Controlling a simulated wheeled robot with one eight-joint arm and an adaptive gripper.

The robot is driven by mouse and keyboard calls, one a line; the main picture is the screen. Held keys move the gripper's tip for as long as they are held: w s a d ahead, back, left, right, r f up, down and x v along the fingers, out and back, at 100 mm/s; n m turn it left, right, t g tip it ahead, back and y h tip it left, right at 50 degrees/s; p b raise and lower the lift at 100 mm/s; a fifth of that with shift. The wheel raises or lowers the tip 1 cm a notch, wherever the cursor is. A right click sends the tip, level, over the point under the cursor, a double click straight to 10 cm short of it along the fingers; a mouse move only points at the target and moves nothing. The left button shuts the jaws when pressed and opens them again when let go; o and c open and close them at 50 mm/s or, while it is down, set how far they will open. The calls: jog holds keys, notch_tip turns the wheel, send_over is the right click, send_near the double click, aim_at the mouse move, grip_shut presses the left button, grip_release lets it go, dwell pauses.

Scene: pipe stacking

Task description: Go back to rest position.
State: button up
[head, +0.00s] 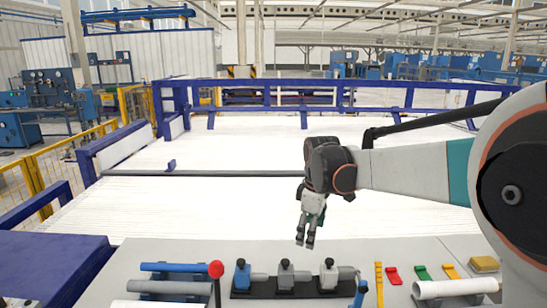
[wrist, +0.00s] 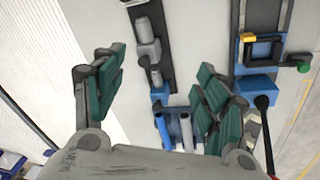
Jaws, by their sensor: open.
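My gripper (head: 306,238) hangs pointing down above the near side of the white slatted surface, just behind the grey worktop (head: 215,252). In the wrist view its green-padded fingers (wrist: 160,97) are spread apart with nothing between them. On the worktop's left lie a blue pipe (head: 175,267), a grey pipe (head: 172,287) and a white pipe (head: 150,304), apart from my gripper. Another white pipe (head: 455,287) lies at the right. In the wrist view, pipes (wrist: 186,130) show in a blue holder beyond the fingers.
A row of blue-and-grey clamps (head: 287,274) stands on a dark strip below my gripper. A red-knobbed lever (head: 216,270) rises left of it. Yellow, red and green small parts (head: 422,272) lie at the right. The white slatted surface (head: 230,205) behind is mostly clear.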

jog(key=s+d+r+m+t, duration=0.2)
jog(key=s+d+m, duration=0.25)
jog(key=s, duration=0.65)
jog(key=s+d+r+m+t, duration=0.2)
jog(key=s+d+m, duration=0.25)
jog(key=s, duration=0.75)
jog(key=s+f+m+t, duration=0.1)
jog(key=s+f+m, duration=0.2)
jog(key=s, duration=0.4)
jog(key=shift+d+f+m, duration=0.25)
jog(key=shift+d+m, duration=0.1)
jog(key=shift+m, duration=0.15)
